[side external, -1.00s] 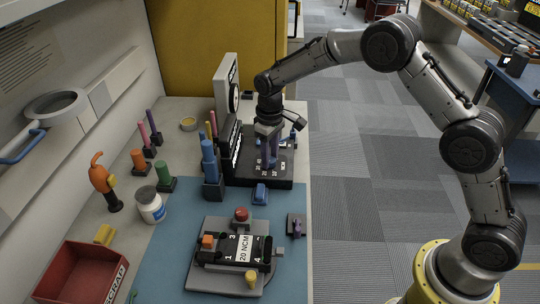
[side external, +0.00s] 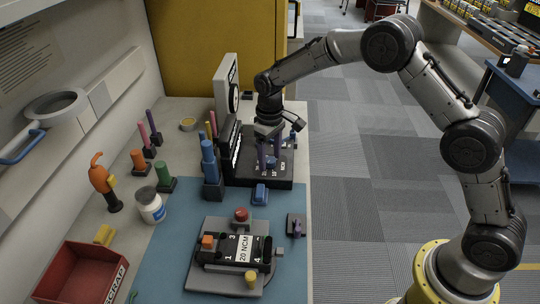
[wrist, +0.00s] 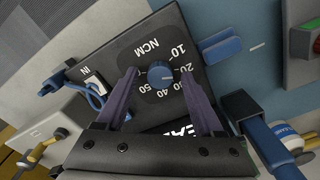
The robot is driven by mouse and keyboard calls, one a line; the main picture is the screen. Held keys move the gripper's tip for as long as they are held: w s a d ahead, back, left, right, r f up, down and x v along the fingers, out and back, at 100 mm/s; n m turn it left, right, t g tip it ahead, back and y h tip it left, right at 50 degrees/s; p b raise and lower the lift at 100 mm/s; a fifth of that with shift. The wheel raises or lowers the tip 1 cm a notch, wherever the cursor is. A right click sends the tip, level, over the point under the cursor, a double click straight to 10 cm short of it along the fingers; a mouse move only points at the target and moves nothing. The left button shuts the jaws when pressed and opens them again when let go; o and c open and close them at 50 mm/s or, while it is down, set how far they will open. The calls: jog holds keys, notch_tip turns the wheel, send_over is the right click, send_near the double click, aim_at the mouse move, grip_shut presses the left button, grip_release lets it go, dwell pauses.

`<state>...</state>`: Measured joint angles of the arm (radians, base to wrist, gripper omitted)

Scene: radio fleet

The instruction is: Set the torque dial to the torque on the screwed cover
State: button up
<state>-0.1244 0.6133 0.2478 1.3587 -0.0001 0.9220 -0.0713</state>
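The torque dial (wrist: 160,76) is a blue knob on a black panel marked NCM, with numbers from 10 to 50. Its light pointer mark appears to face near the 20, though it is small. My gripper (side external: 270,160) is over this black unit (side external: 240,178). In the wrist view its two purple fingers (wrist: 159,82) stand apart on either side of the knob, with visible gaps. The screwed cover (side external: 246,248), on a grey fixture on the blue mat, has a white label reading 20 NCM.
A blue block (side external: 260,194) lies in front of the dial unit. A tall blue tool (side external: 209,160) stands left of it. A red scrap bin (side external: 70,275), a white jar (side external: 150,206) and an orange-handled tool (side external: 102,180) are to the left.

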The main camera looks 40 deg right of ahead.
jog(key=shift+r, duration=0.1)
notch_tip(320, 180, up, 14)
dwell(0.5)
notch_tip(320, 180, up, 10)
jog(key=t, duration=0.2)
send_over(270, 159)
jog(key=s+d, duration=0.2)
jog(key=s, duration=0.3)
jog(key=s+d+r+m+t, duration=0.1)
jog(key=s+r, duration=0.2)
jog(key=s, duration=0.3)
jog(key=s+d+r+t, duration=0.1)
jog(key=s+d+r, duration=0.15)
jog(key=s, duration=0.35)
jog(key=s+f, duration=0.5)
jog(key=s, duration=0.4)
jog(key=s+f+m+t, duration=0.1)
jog(key=s+f, duration=0.4)
jog(key=s, duration=0.3)
jog(key=shift+s+d+t, duration=0.3)
jog(key=shift+s+d, duration=0.05)
jog(key=shift+d, duration=0.05)
